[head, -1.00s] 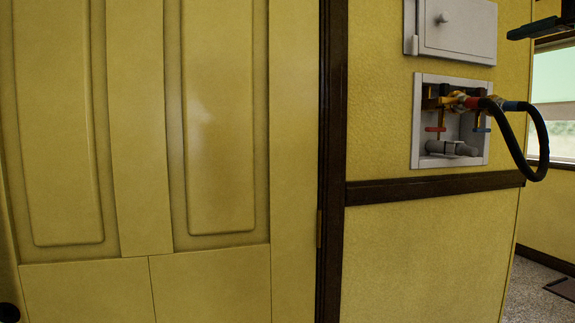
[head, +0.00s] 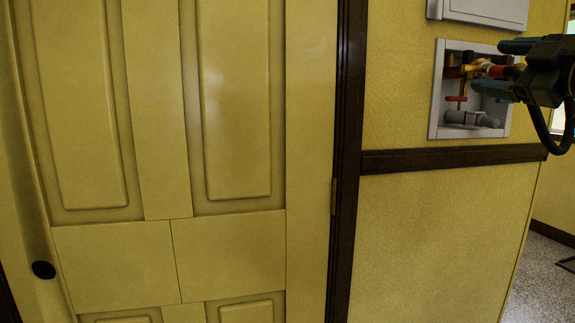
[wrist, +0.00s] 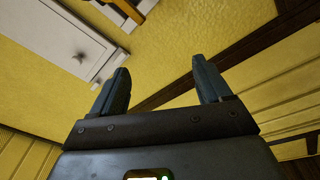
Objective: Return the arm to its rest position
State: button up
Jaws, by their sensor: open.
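My gripper (head: 508,68) is at the right edge of the head view, in front of the washer supply box (head: 440,103) in the wall.
A yellow panelled door (head: 157,170) with a black knob (head: 43,270) fills the left. A dark rail (head: 450,158) crosses the yellow wall (head: 440,220). A white wall cabinet (head: 480,10) is above the box; a white cabinet (wrist: 60,40) shows in the wrist view. Speckled floor (head: 540,265) is at lower right.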

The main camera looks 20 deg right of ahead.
jog(key=a+f+m+g+h+p, duration=0.1)
jog(key=a+f+m, duration=0.5)
jog(key=f, duration=0.9)
jog(key=a+f+m, duration=0.4)
jog(key=a+f, duration=0.4)
jog(key=f, duration=0.7)
jog(key=s+a+f+m+g+p, duration=0.1)
jog(key=s+a+f+m+g, duration=0.1)
jog(key=s+a+f, duration=1.4)
jog(key=s+a+r+n+y, duration=0.1)
jog(key=s, duration=0.7)
jog(key=s+a+r+n+g+y, duration=0.1)
jog(key=s+a+r+y, duration=0.1)
jog(key=s, duration=0.7)
jog(key=shift+s+g+p, duration=0.2)
jog(key=shift+g+p, duration=0.1)
jog(key=shift+p, duration=0.05)
jog(key=shift+a, duration=0.1)
jog(key=shift+c, duration=0.4)
